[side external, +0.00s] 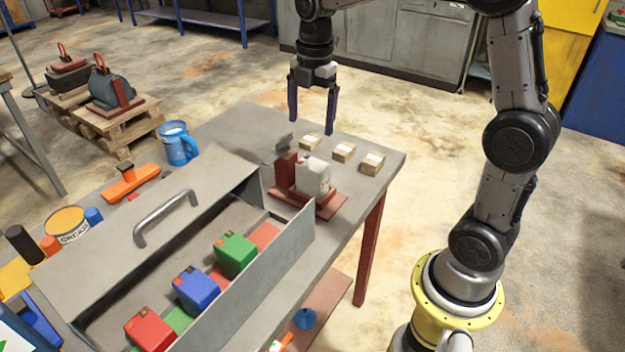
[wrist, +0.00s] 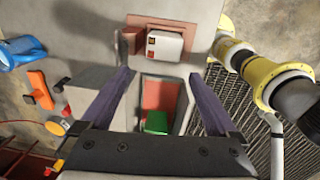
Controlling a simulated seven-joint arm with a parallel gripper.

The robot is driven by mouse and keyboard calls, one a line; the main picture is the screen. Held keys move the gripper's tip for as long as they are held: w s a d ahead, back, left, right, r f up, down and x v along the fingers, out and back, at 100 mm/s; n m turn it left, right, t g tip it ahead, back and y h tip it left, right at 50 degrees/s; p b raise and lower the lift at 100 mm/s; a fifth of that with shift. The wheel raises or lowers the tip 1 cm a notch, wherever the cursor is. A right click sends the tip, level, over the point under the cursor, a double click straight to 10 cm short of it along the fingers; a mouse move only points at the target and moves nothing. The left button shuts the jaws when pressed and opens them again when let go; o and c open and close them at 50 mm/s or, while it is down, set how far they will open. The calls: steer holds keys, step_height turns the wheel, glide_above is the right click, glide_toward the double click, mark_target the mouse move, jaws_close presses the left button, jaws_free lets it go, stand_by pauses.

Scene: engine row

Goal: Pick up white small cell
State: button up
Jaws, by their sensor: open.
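The white small cell (side external: 312,177) stands upright on a dark red base (side external: 325,207) near the right end of the table. A dark red upright part is beside it on the left. In the wrist view the white cell (wrist: 165,43) shows at the top centre, beyond the fingertips. My gripper (side external: 312,126) points down with its fingers apart and nothing between them. It is above the table end, clear of the cell. Its dark fingers also show in the wrist view (wrist: 160,76).
A grey metal box (side external: 290,262) in front of the cell holds red, blue and green blocks (side external: 236,254). Its handled panel (side external: 150,215) lies at left. Three small pale blocks (side external: 344,152) sit behind the cell. A blue mug (side external: 178,145) and an orange tool (side external: 130,184) stand left.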

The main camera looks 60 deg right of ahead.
mark_target(313, 162)
steer(key=shift+g, duration=0.4)
steer(key=f, duration=0.7)
steer(key=d+f, duration=0.1)
steer(key=f, duration=0.2)
steer(key=shift+w+f, duration=0.1)
steer(key=shift+f, duration=0.1)
steer(key=shift+a+f, duration=0.1)
steer(key=shift+f, duration=2.95)
jaws_close()
steer(key=shift+r, duration=0.15)
